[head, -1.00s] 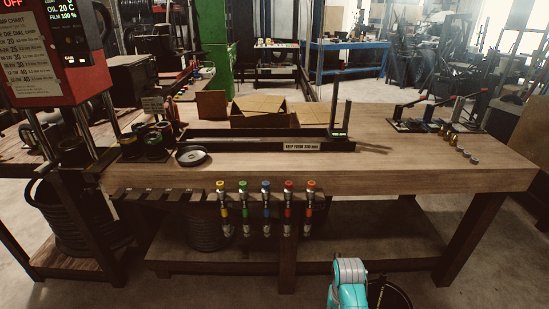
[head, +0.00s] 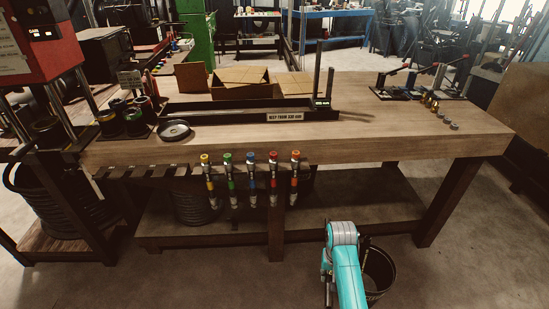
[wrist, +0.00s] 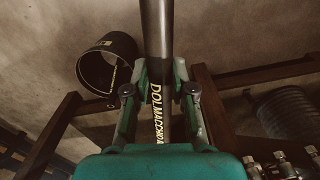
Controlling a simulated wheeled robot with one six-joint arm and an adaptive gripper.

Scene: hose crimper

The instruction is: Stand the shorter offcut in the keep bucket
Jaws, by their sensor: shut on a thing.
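My gripper (wrist: 160,92) is shut on a dark hose piece (wrist: 158,28) in the wrist view. The piece has yellow lettering along its side and runs lengthwise between the fingers and out of the top of the picture. A dark round bucket (wrist: 128,45) stands on the floor at upper left in the wrist view, apart from the piece. A pale strip shows inside it. In the head view the bucket (head: 388,283) stands right behind my teal arm, which partly covers it. My gripper and the held piece cannot be made out clearly there. No label on the bucket is readable.
The wooden bench (head: 420,140) stands beyond the bucket, with a long trough (head: 230,112) and two dark uprights (head: 323,85) on it. Coloured fittings (head: 250,175) hang from its front edge. Bench legs (head: 445,205) stand near the bucket. Floor to the right is clear.

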